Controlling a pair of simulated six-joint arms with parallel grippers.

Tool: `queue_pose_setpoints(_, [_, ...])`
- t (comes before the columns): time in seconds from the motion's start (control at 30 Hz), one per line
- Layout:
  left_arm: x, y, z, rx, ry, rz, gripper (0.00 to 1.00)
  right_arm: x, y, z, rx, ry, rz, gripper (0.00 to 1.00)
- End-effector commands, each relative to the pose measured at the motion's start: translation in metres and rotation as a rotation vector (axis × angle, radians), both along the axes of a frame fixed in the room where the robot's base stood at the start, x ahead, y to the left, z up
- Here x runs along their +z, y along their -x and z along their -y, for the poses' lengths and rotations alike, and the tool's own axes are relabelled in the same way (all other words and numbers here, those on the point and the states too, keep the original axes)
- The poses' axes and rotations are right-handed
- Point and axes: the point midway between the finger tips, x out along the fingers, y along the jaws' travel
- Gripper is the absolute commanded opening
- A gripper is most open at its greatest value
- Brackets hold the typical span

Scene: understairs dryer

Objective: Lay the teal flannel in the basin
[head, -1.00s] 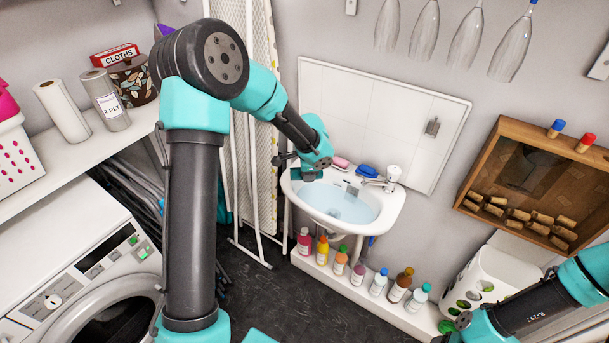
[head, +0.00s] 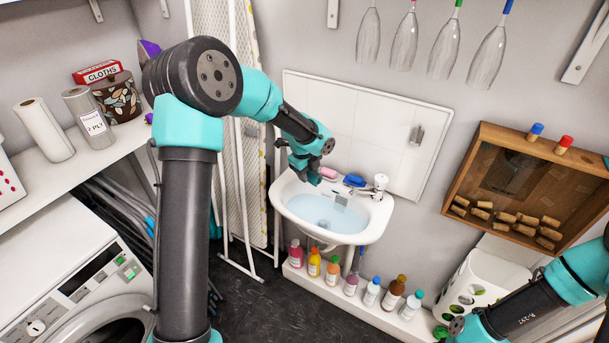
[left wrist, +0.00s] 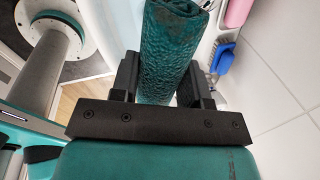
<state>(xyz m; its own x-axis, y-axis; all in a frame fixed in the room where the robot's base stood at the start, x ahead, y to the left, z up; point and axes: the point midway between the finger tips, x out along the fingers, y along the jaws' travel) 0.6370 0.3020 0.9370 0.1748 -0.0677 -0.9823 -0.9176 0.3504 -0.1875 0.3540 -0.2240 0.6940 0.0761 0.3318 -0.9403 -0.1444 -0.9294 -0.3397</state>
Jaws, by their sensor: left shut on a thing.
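The teal flannel (left wrist: 168,50) is a textured, dark teal strip in the left wrist view, between the two black fingers of my left gripper (left wrist: 168,85). The gripper is shut on it, and the cloth extends away from the jaws. In the head view my left gripper (head: 305,168) is over the back left rim of the white basin (head: 373,228). The basin holds pale blue water. My right arm enters at the lower right, but its gripper is out of view.
A pink soap (head: 327,173), a blue brush (head: 355,181) and a tap (head: 379,186) sit along the basin's back edge. Several bottles (head: 371,291) stand on a ledge below. A washing machine (head: 65,285) is at left. A wooden box with corks (head: 535,190) hangs at right.

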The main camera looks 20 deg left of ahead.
Motion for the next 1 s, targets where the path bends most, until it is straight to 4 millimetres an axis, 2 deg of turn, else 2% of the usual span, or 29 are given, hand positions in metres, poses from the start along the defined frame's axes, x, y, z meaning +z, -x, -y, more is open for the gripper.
queue_pose_setpoints(0.3, [0.006,-0.008,0.006,-0.193,-0.001,-0.001,0.19,0.0,0.0,0.0,0.0,0.0,0.0,0.61])
queue_pose_setpoints(0.77, [0.006,-0.008,0.006,-0.207,-0.001,-0.001,0.19,0.0,0.0,0.0,0.0,0.0,0.0,0.61])
queue_pose_setpoints(1.0, [-0.005,-0.008,0.006,-0.205,-0.001,-0.002,0.19,0.0,0.0,0.0,0.0,0.0,0.0,0.61])
